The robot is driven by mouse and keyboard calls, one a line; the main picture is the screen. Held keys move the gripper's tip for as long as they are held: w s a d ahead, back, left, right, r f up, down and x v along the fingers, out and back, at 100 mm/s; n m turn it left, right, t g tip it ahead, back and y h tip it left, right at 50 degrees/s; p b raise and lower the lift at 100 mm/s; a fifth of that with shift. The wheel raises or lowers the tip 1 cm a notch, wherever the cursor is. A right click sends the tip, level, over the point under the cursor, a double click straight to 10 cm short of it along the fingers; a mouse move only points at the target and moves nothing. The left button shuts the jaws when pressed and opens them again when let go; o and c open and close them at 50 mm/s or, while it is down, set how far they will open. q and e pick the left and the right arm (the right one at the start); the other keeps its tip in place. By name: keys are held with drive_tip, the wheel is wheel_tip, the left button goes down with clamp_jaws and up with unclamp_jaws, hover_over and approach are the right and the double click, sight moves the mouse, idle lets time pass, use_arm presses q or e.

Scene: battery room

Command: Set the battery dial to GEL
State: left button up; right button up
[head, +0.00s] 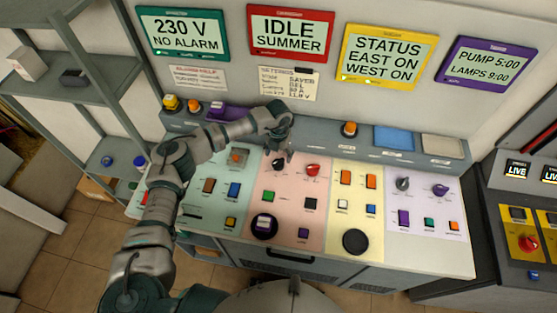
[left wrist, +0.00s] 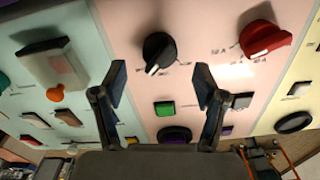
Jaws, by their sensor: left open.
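A black dial (head: 278,164) sits on the pink panel (head: 262,189). In the left wrist view the black dial (left wrist: 158,48) has a white mark pointing down and slightly left; its small labels are too blurred to read. A red dial (head: 312,169) is to its right, and also shows in the left wrist view (left wrist: 264,38) beside current labels. My left gripper (head: 284,148) is over the panel, close to the black dial. In the left wrist view its fingers (left wrist: 161,78) are apart and empty, with the dial beyond the gap between them. My right gripper is out of view.
A handwritten note (head: 289,83) hangs on the wall, listing SAVER and GEL. A green button (head: 268,192) and a dark button (head: 310,204) lie below the dials. Displays (head: 290,32) line the wall; the ledge (head: 322,127) stands behind the panels.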

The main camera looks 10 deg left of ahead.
sight(278, 161)
use_arm(q)
drive_tip(key=shift+f, duration=2.45)
drive_tip(key=shift+c, duration=0.2)
drive_tip(key=c, duration=1.1)
